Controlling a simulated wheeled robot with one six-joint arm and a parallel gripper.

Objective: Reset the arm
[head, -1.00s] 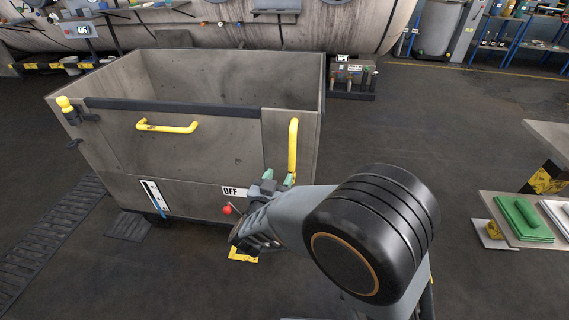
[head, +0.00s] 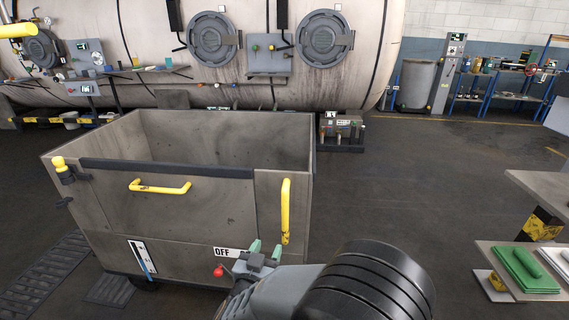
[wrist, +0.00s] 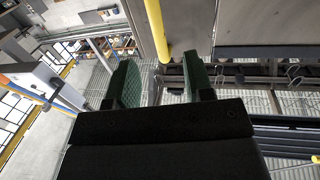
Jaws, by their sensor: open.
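My gripper (head: 265,250) is in front of the lower right part of a grey metal cart (head: 205,220) in the head view. Its two green fingertips stand apart with nothing between them. In the wrist view my gripper (wrist: 160,82) is also open and empty, with a yellow bar (wrist: 157,30) beyond the gap between the fingers. Part of my arm covers the floor at the bottom of the head view.
The open-topped cart has a vertical yellow handle (head: 285,212) close to my gripper and a horizontal one (head: 160,187). A red knob (head: 218,271) sits beside the gripper. A table with green cloths (head: 525,268) stands at right. The floor between is clear.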

